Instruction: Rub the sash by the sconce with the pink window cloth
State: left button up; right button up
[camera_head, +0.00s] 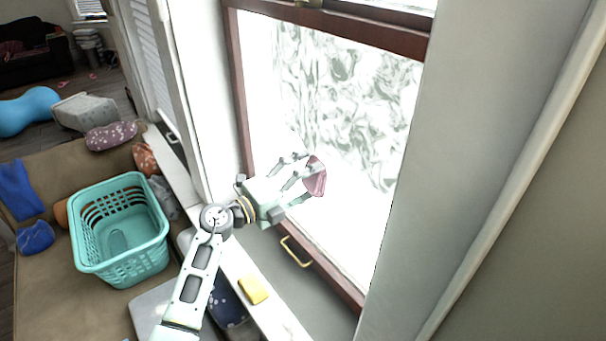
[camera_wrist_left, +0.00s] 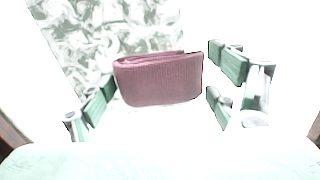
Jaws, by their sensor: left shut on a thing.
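The pink window cloth (camera_head: 317,178) is a folded, dusky pink piece held at the tips of my left gripper (camera_head: 303,182). In the left wrist view the cloth (camera_wrist_left: 158,80) sits between the green-padded fingers (camera_wrist_left: 160,92), which are shut on it. The window sash (camera_head: 240,95) has a dark red-brown frame around a bright, patterned pane (camera_head: 365,110). The gripper and cloth are in front of the lower part of the pane; I cannot tell if the cloth touches it. No sconce shows. My right gripper is not in view.
A yellow sponge (camera_head: 252,290) lies on the pale ledge below the window. A brass handle (camera_head: 296,251) is on the bottom of the window frame. A turquoise laundry basket (camera_head: 120,228) stands at left among cushions. A grey wall (camera_head: 480,130) bounds the right side.

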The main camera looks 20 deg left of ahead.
aim_at(335, 187)
pick_arm(q)
jog(key=shift+s+d+r+p, duration=0.2)
jog(key=shift+s+d+p, duration=0.35)
jog(key=shift+d, duration=0.2)
jog(key=shift+s+d+p, duration=0.3)
jog(key=shift+s+d, duration=0.05)
jog(key=shift+d, duration=0.05)
jog(key=shift+s+d+p, duration=0.45)
jog(key=shift+d+p, duration=0.2)
jog(key=shift+p, duration=0.05)
jog(key=shift+s+d+p, duration=0.45)
jog(key=shift+s+d, duration=0.1)
jog(key=shift+d, duration=0.2)
jog(key=shift+a+f, duration=0.1)
jog(key=shift+f, duration=0.05)
jog(key=shift+w+a+b, duration=0.3)
jog(key=shift+w+a, duration=0.85)
jog(key=shift+a, duration=0.3)
jog(key=shift+w+a+b, duration=0.55)
jog(key=shift+w+a, duration=0.1)
jog(key=shift+a, duration=0.15)
jog(key=shift+w+a, duration=0.5)
jog(key=shift+a, duration=0.2)
